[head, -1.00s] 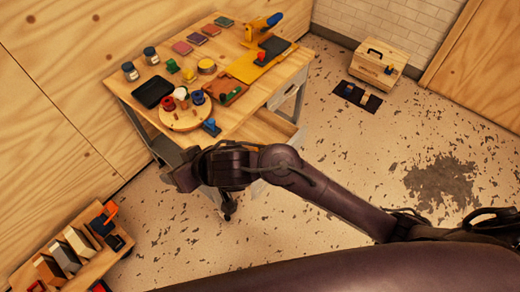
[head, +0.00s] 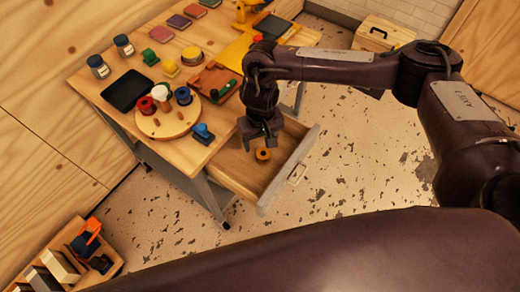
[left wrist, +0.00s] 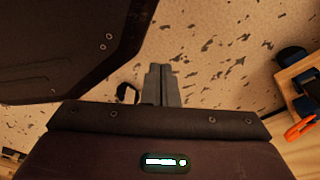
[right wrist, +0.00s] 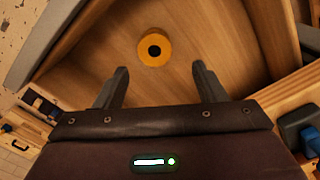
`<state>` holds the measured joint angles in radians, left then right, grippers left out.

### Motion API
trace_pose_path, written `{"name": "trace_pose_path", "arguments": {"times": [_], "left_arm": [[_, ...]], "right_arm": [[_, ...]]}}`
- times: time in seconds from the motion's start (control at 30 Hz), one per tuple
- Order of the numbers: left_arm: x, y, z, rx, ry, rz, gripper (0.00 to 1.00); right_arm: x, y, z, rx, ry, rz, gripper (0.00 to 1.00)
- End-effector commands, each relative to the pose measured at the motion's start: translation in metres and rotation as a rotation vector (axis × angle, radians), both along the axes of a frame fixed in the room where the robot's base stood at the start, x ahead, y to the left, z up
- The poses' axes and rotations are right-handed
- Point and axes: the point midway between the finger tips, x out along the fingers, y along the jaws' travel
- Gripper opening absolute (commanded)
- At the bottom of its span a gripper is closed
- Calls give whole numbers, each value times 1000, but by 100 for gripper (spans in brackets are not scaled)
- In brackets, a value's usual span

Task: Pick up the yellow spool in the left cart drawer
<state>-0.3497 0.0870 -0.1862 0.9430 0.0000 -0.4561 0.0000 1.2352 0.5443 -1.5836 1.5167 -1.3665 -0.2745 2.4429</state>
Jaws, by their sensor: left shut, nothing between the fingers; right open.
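The yellow spool (head: 263,154) lies in the open wooden drawer (head: 236,172) of the cart. It also shows in the right wrist view (right wrist: 154,47), its dark centre hole facing the camera. My right gripper (head: 262,143) is over the drawer, close to the spool in the head view. In the right wrist view (right wrist: 158,78) its two fingers are apart, with the spool beyond them and nothing between. My left gripper (left wrist: 162,70) shows in the left wrist view with its fingers together and empty, over the speckled floor. It is not visible in the head view.
The drawer's grey front (head: 287,171) with its handle juts out over the floor. On the cart top are a round wooden board (head: 167,124) with several spools, a black tray (head: 126,91) and a blue item (head: 203,131) near the drawer. A wooden rack (head: 72,242) stands at lower left.

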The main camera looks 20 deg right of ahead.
Motion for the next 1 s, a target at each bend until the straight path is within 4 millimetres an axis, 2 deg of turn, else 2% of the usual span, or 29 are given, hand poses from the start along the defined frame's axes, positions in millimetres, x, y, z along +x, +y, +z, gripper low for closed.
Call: {"name": "trace_pose_path", "arguments": {"times": [0.5, 0.8, 1.0], "left_arm": [[19, -4, 5, -2, -11, 2, 0], [23, -5, 8, -3, -15, 2, 0], [23, -4, 7, -2, -15, 3, 0]], "right_arm": [[-3, -7, -66, 0, 0, 4, 64], [-3, -8, -71, 1, -1, 4, 64], [-3, -8, -71, 1, -1, 4, 39]]}}
